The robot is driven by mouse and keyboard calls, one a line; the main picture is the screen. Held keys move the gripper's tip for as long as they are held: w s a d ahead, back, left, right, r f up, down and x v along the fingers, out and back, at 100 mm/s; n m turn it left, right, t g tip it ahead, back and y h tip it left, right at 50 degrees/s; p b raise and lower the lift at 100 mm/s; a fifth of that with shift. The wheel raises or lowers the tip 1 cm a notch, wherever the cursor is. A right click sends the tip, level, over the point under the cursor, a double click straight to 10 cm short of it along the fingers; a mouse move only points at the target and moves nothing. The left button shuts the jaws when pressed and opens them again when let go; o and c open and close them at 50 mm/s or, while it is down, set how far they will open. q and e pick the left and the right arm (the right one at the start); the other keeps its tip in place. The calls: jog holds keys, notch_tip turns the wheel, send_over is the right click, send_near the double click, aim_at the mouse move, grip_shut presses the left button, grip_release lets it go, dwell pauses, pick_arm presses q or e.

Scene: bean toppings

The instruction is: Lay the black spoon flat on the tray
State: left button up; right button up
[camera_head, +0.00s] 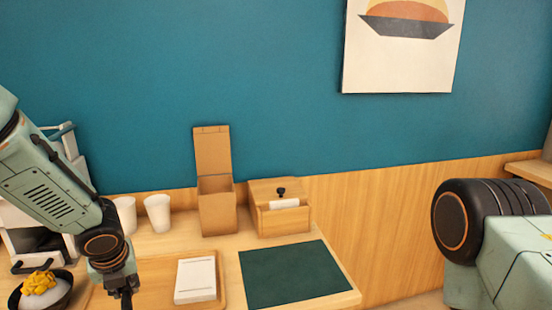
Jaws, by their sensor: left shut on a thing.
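My left gripper (122,288) is at the bottom left, pointing down over the left part of the wooden tray (222,300). It is shut on a dark thing at the lower frame edge, which looks like the black spoon. Its lower part is cut off, so its tilt and any contact with the tray cannot be told. The tray lies on the light wood table, its front cut off by the frame. A white flat box (195,280) lies on its right part. My right gripper is out of view.
A black bowl (62,300) with white and yellow food stands left of the gripper. White cups (157,213), an open cardboard box (217,207) and a wooden box (281,222) with a small black-topped item stand behind. A dark green mat (290,275) lies right, bare.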

pick_arm(q)
jog(key=shift+s+n+y, duration=0.4)
jog(key=shift+n, duration=0.5)
jog(key=s+d+f+n+g+b, duration=0.1)
jog(key=s+n+g, duration=0.1)
jog(key=n, duration=0.4)
jog(key=s+d+f+n+g+b, duration=0.1)
jog(key=s+d+n+g, duration=0.1)
jog(key=n, duration=0.5)
jog(key=s+d+f+n+g+b, duration=0.1)
jog(key=s+n+g, duration=0.2)
jog(key=n, duration=0.3)
jog(key=shift+s+d+f+n, duration=0.1)
jog(key=shift+s+n, duration=0.05)
jog(key=shift+s, duration=0.25)
jog(key=shift+s+d+f+n, duration=0.1)
jog(key=shift+s+n, duration=0.05)
jog(key=shift+s, duration=0.25)
jog(key=s+d+f+n+g+h+b, duration=0.1)
jog(key=s+d+f+n+h+b, duration=0.2)
jog(key=s+d+f+n+b, duration=0.2)
jog(key=d+f+n+b, duration=0.2)
jog(key=d+n, duration=0.1)
jog(key=d, duration=0.1)
jog(key=shift+d+f+n, duration=0.3)
jog(key=shift+f, duration=0.05)
jog(key=shift+s+d, duration=0.1)
jog(key=shift+d, duration=0.05)
